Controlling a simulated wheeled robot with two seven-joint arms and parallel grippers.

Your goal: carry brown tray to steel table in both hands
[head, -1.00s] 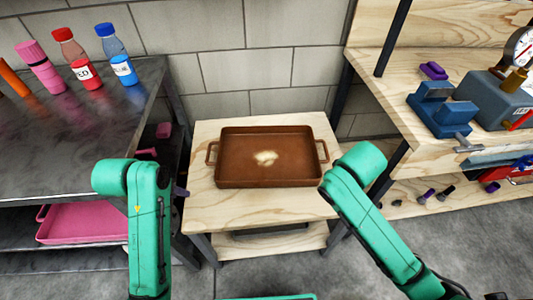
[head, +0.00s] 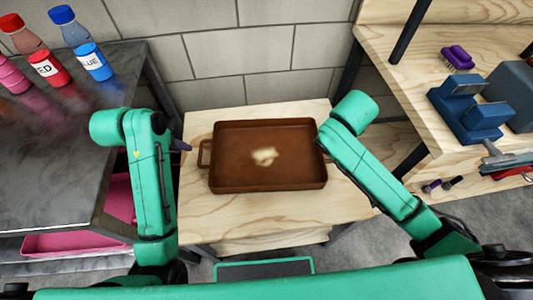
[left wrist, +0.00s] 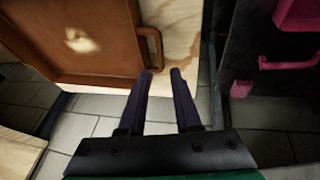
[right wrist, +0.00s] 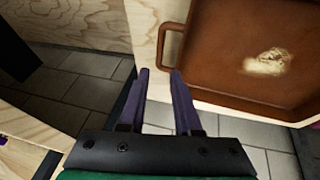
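The brown tray (head: 268,180) lies flat on a small wooden table (head: 200,228) in the head view, with a pale patch on its floor and a handle at each end. The steel table (head: 40,150) stands at the left. My left gripper (left wrist: 162,72) is open and empty, just off one tray handle (left wrist: 152,46) in the left wrist view. In the head view only the tip of the left gripper (head: 181,146) shows. My right gripper (right wrist: 159,72) is open and empty, beside the other handle (right wrist: 168,46) in the right wrist view; my arm mostly hides it in the head view.
Red (head: 38,52) and blue (head: 82,45) bottles and a pink one stand on the steel table. A pink tray (head: 75,240) is on its lower shelf. A wooden workbench (head: 400,60) with a blue vise (head: 470,110) is at the right. A block wall closes the back.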

